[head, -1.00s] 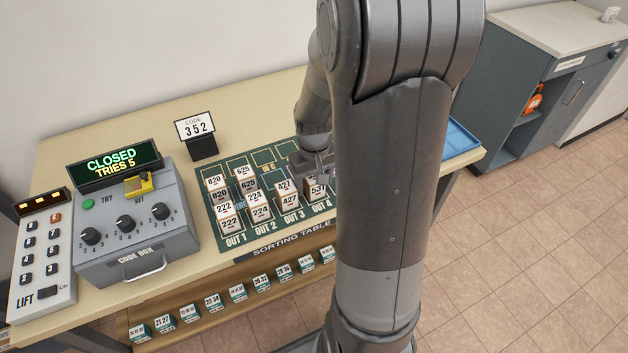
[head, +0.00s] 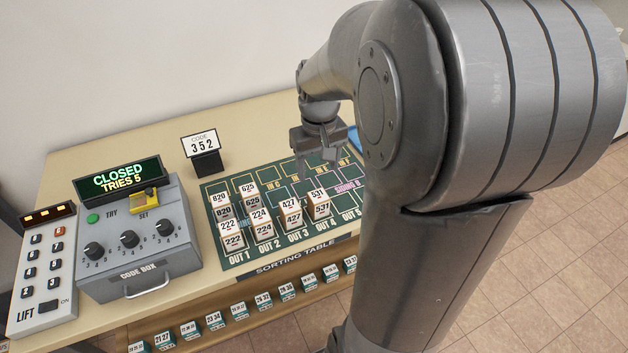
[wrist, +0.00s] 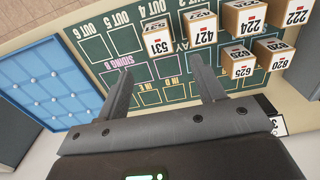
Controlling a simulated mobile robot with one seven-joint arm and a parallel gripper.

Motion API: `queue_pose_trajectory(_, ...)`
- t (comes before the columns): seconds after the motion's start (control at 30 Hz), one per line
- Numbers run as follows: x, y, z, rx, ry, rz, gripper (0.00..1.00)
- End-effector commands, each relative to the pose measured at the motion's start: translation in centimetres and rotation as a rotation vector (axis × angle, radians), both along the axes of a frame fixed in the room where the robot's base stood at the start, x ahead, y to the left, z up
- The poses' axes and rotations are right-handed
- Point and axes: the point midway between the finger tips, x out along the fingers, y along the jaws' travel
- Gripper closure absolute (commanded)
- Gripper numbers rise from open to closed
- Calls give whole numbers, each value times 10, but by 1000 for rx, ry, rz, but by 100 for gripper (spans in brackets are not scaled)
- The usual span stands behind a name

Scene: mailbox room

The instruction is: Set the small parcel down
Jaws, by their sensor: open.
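The small parcel is most likely the 531 box (head: 319,207), a small white-topped brown box standing upright on the OUT 4 column of the green sorting mat (head: 247,257). It also shows in the wrist view (wrist: 158,40), ahead of the fingers and apart from them. My gripper (head: 318,160) hangs above the back of the mat, behind that box. In the wrist view its two fingers (wrist: 163,88) are spread wide with nothing between them.
Other numbered boxes, such as 427 (head: 290,212), stand left of 531. A blue tray (wrist: 40,85) lies beside the mat. The code box (head: 135,240) and code sign (head: 199,147) stand to the left. My arm hides the table's right side in the head view.

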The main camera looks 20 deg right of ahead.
Motion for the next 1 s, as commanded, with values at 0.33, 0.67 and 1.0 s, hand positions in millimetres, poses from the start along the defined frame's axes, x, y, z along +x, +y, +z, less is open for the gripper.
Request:
queue_pose_trajectory(0.33, -54, 48, 58, -31, -198, 4, 38)
queue_pose_trajectory(0.67, -118, 84, 88, -16, -403, 4, 38)
queue_pose_trajectory(1.0, -142, 94, 92, 3, -480, 0, 38)
